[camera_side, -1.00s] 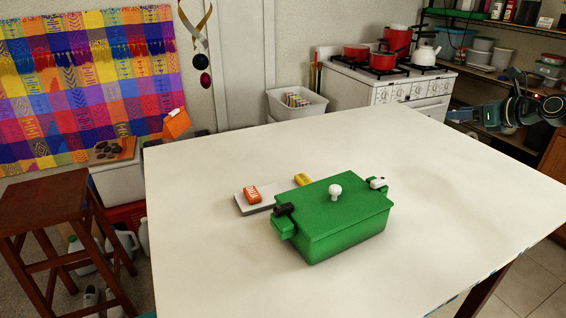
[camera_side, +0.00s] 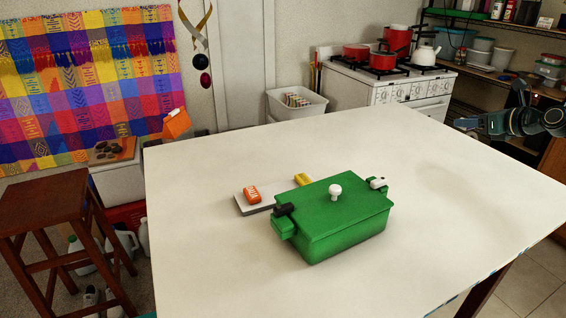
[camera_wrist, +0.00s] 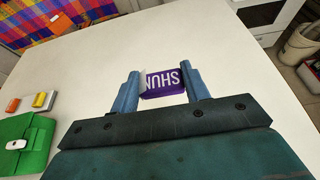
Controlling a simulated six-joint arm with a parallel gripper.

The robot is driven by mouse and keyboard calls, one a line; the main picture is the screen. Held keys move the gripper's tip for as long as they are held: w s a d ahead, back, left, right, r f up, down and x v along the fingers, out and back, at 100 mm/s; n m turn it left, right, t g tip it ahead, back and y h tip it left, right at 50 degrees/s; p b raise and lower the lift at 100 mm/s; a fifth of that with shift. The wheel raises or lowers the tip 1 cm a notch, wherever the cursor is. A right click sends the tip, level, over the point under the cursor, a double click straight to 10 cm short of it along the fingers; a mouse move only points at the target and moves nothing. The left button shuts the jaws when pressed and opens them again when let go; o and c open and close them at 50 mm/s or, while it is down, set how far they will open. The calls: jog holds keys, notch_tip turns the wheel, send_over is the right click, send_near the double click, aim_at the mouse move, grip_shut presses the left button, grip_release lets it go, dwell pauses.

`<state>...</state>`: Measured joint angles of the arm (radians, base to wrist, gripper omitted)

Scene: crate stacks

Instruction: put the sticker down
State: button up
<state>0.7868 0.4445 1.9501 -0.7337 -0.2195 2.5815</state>
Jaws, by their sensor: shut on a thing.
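My gripper (camera_wrist: 165,88) is shut on a purple sticker (camera_wrist: 163,82), a small block with white lettering that shows between the two blue fingers in the wrist view. The pale table top lies beyond and around it. In the side view my gripper (camera_side: 462,124) is at the far right, in the air by the table's right side. The sticker cannot be made out there.
A green lidded box (camera_side: 335,228) with a white knob stands mid-table. Beside it a light tray (camera_side: 262,208) bears an orange block (camera_side: 252,194); a yellow block (camera_side: 303,179) is close by. The table's right half is clear.

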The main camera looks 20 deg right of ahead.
send_over(454, 173)
notch_tip(454, 173, down, 10)
dwell(0.3)
jog(key=shift+f, duration=0.15)
jog(key=shift+f, duration=1.75)
jog(key=shift+f, duration=0.1)
jog(key=o, duration=1)
jog(key=shift+s, duration=0.1)
jog(key=v, duration=1.2)
